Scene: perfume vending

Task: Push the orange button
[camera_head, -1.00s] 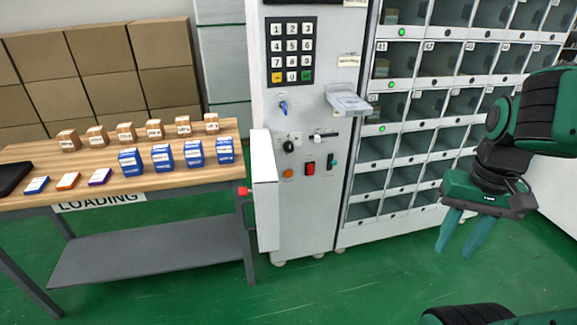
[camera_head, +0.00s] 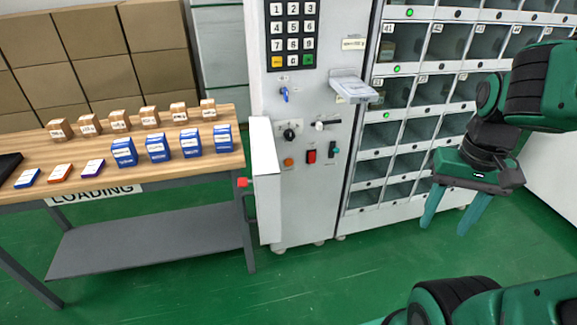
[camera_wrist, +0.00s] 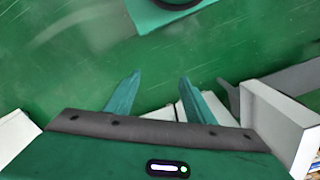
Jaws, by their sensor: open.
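The orange button (camera_head: 288,162) is a small round knob low on the grey control panel (camera_head: 270,215), left of a red rocker switch (camera_head: 311,156). My gripper (camera_head: 446,226) is at the right in the head view, in front of the compartment cabinet and well to the right of the button. Its two green fingers point down, are apart and hold nothing. In the wrist view my gripper (camera_wrist: 158,85) shows the green floor between its open fingers. The orange button cannot be made out in the wrist view.
A wooden table (camera_head: 60,180) with several small boxes stands left of the panel. A red button (camera_head: 242,183) is at its right end. A white door (camera_head: 265,170) juts out left of the orange button. Above are a black keypad (camera_head: 292,35) and a tray (camera_head: 353,88). Floor in front is clear.

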